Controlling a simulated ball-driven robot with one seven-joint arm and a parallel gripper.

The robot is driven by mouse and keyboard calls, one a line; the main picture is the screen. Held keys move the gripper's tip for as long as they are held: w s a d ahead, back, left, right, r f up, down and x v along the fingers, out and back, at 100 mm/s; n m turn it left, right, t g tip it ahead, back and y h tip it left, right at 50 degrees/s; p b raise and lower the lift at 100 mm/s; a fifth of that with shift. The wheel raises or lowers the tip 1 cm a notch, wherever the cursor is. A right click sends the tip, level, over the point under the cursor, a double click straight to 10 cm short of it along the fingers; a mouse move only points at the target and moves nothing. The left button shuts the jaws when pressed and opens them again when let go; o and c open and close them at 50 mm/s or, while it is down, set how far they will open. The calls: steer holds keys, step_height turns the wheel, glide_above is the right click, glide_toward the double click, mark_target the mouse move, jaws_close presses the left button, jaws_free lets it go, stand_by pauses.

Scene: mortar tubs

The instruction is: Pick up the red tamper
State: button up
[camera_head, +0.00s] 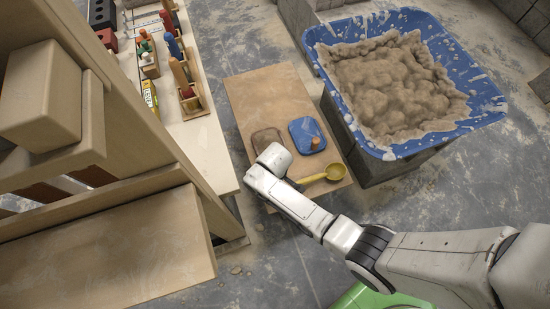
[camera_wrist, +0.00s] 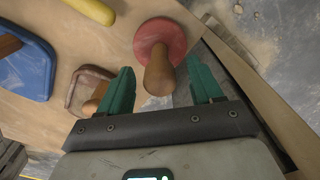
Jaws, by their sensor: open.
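The red tamper shows in the wrist view as a round red head (camera_wrist: 165,36) with a brown wooden handle pointing toward my camera. My gripper (camera_wrist: 161,76) is open, with one teal finger on each side of the handle. Gaps show between the handle and both fingers, so the jaws are not closed on it. Whether the fingertips are level with the handle in depth, I cannot tell. In the head view the tamper is not visible; my arm covers that part of the board.
A blue tub (camera_head: 409,145) of mortar stands at the right on a grey block. A table (camera_head: 205,146) with tools stands at the left, beside wooden shelving (camera_head: 135,110).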

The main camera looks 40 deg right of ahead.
jaws_close()
stand_by(0.6)
